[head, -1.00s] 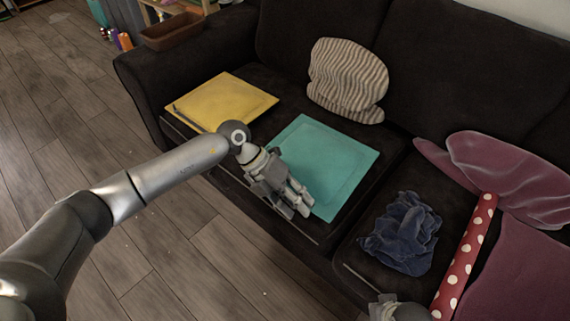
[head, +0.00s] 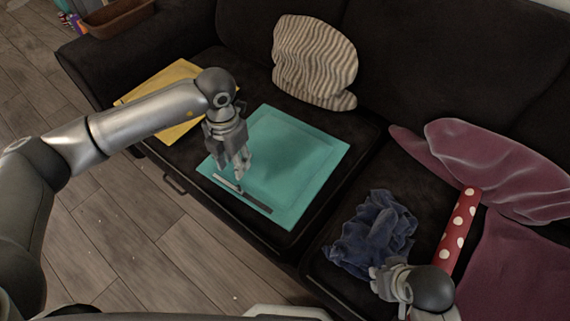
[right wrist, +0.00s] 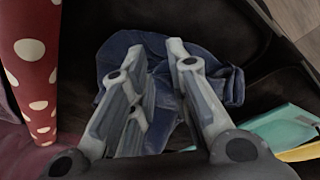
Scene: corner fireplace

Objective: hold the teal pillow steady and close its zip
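The teal pillow (head: 300,165) lies flat on the dark sofa seat, and its corner shows in the right wrist view (right wrist: 280,128). Its zip (head: 256,200) is a strip along the near left edge, light grey at the left part and dark at the right, with a small slider near the middle. My left gripper (head: 238,172) points down over the pillow's left side, just behind the zip. Its fingers look apart, with nothing seen between them; contact cannot be told. My right gripper (right wrist: 157,52) is open and empty above the blue cloth (right wrist: 155,75), away from the pillow.
The yellow cushion (head: 165,125) lies left, partly behind my left arm. A striped cushion (head: 315,62) leans on the backrest. The crumpled blue cloth (head: 370,232), a red dotted roll (head: 458,230) and maroon cushions (head: 500,165) lie right. A brown tray (head: 120,18) sits on the armrest.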

